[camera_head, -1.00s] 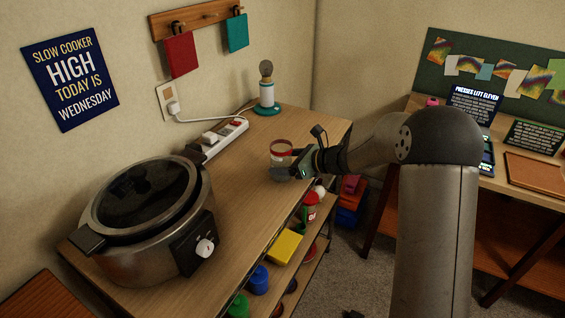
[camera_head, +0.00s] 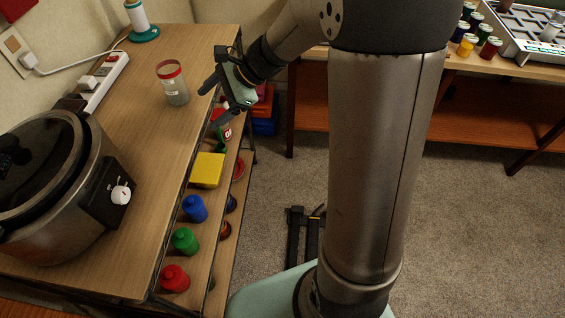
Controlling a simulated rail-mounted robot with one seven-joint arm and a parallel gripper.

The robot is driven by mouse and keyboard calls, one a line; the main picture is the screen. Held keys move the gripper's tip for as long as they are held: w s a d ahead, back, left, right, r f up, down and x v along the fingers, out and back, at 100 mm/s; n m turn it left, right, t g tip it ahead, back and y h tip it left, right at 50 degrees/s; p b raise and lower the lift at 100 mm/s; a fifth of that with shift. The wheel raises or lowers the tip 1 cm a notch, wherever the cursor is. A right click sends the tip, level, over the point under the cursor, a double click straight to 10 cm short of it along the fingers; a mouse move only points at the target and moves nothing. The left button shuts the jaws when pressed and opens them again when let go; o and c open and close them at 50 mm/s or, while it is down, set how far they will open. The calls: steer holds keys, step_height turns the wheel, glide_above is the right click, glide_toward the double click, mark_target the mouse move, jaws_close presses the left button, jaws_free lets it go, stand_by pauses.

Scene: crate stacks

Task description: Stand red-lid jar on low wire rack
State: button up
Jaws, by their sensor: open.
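The red-lid jar (camera_head: 176,92), a clear jar with a red rim and a pale label, stands upright on the wooden tabletop near its right edge. My gripper (camera_head: 206,106) is open and empty just right of the jar, at the table edge. Its dark fingers are spread and point left toward the jar, with a small gap between. I cannot make out a low wire rack for certain in this view.
A slow cooker (camera_head: 58,190) fills the table's near left. A power strip (camera_head: 104,82) and a teal-based bottle (camera_head: 139,18) stand behind. Shelves below hold a yellow box (camera_head: 207,170) and blue, green and red containers. Dark bars (camera_head: 303,236) lie low by my base.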

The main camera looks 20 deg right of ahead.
steer(key=s+d+f+n+g+h, duration=0.1)
steer(key=s+d+n+h, duration=0.3)
steer(key=s+n, duration=0.4)
steer(key=s+d+f+n+h, duration=0.2)
steer(key=s+d+n+h, duration=0.3)
steer(key=s, duration=1)
steer(key=n, duration=0.3)
steer(key=shift+s+d+g, duration=0.3)
steer(key=shift+d+g, duration=0.05)
steer(key=shift+g, duration=0.05)
